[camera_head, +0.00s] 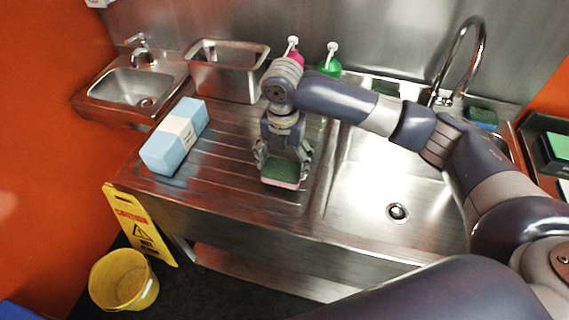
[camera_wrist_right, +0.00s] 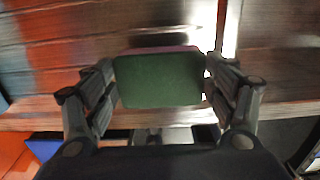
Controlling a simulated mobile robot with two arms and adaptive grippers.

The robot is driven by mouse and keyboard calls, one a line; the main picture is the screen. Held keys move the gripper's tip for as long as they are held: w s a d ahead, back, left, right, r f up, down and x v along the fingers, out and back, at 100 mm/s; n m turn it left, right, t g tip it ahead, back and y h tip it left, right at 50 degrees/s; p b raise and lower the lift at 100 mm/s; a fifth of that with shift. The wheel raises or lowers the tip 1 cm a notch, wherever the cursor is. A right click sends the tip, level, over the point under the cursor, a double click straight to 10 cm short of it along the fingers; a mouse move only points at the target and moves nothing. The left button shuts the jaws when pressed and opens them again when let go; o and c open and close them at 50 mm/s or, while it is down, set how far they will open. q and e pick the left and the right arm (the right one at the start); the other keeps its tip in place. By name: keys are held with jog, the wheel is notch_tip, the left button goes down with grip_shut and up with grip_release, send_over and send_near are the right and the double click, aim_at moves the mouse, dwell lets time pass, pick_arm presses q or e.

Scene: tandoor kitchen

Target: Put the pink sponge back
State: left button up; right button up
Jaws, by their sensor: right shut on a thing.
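The pink sponge (camera_head: 281,183) has a green top and a pink underside. My right gripper (camera_head: 283,164) is shut on it, over the front part of the ribbed steel drainboard. In the right wrist view the sponge's green face (camera_wrist_right: 160,80) fills the space between the two fingers of my right gripper (camera_wrist_right: 160,84), with a thin pink edge showing behind it. I cannot tell whether the sponge touches the drainboard. My left gripper is not in view.
A blue-and-white block (camera_head: 175,137) lies on the drainboard's left. A steel bin (camera_head: 226,82), a pink bottle (camera_head: 296,58) and a green bottle (camera_head: 330,66) stand behind. The sink basin (camera_head: 375,190) is right. Another green-and-blue sponge (camera_head: 482,118) lies by the tap.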

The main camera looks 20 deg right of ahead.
aim_at(284, 163)
jog(key=shift+w+d, duration=0.2)
jog(key=shift+w, duration=0.1)
jog(key=shift+d+f, duration=0.1)
jog(key=shift+f, duration=0.2)
notch_tip(284, 163, down, 2)
jog(key=shift+f+p, duration=0.1)
jog(key=shift+p, duration=0.55)
jog(key=shift+f, duration=0.45)
jog(key=o, duration=1.1)
jog(key=shift+r, duration=0.1)
notch_tip(284, 163, up, 12)
jog(key=b, duration=0.2)
jog(key=shift+b, duration=0.4)
